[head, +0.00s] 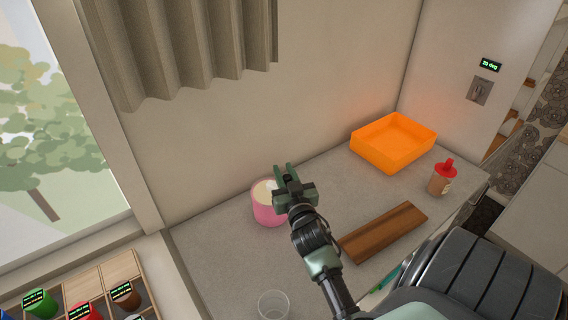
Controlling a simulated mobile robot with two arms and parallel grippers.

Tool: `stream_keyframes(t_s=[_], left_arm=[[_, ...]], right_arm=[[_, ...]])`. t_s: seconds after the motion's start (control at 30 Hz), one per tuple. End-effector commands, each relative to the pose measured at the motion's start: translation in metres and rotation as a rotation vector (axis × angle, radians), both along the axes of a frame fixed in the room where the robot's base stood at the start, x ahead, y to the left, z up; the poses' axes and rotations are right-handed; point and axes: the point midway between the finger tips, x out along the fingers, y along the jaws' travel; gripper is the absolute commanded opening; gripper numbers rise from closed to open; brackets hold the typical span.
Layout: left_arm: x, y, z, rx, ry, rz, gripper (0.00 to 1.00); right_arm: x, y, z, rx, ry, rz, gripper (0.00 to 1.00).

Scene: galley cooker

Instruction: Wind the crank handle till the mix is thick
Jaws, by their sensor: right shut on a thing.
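A pink pot (268,213) stands on the counter near the middle, with a pale cream mix (263,193) showing inside its left part. My right gripper (285,175) is over the pot's right rim and hides that side. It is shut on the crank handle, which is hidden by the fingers. How thick the mix is cannot be told from here. My left gripper is not in view.
On the grey counter (215,243) are an orange tray (393,142) at the back, a red-capped bottle (440,179) at right, a wooden board (383,232) right of my arm, and a clear glass (273,304) in front. A compartmented box (92,283) with lidded jars is at lower left.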

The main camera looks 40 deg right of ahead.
Motion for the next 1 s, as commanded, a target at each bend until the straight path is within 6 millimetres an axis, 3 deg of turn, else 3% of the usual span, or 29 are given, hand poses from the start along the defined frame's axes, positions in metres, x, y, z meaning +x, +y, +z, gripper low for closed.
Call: stream_keyframes(t_s=[0.17, 0.2, 0.23, 0.27, 0.63, 1.0], left_arm=[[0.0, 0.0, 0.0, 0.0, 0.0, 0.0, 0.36], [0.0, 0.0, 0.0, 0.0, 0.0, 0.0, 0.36], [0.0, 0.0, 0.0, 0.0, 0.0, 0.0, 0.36], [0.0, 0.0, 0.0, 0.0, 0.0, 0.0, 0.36], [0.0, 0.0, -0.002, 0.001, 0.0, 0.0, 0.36], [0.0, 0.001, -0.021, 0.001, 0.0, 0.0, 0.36]], right_arm=[[0.0, 0.0, 0.001, -0.001, -0.002, 0.0, 0.0], [0.0, 0.0, 0.001, -0.001, -0.002, 0.0, 0.34], [0.0, 0.0, 0.001, -0.001, -0.002, 0.0, 0.42], [0.0, 0.0, 0.001, -0.001, -0.002, 0.0, 0.45], [-0.005, 0.002, -0.001, 0.0, 0.0, 0.001, 0.45], [-0.057, 0.028, -0.003, 0.001, 0.0, 0.001, 0.45]])
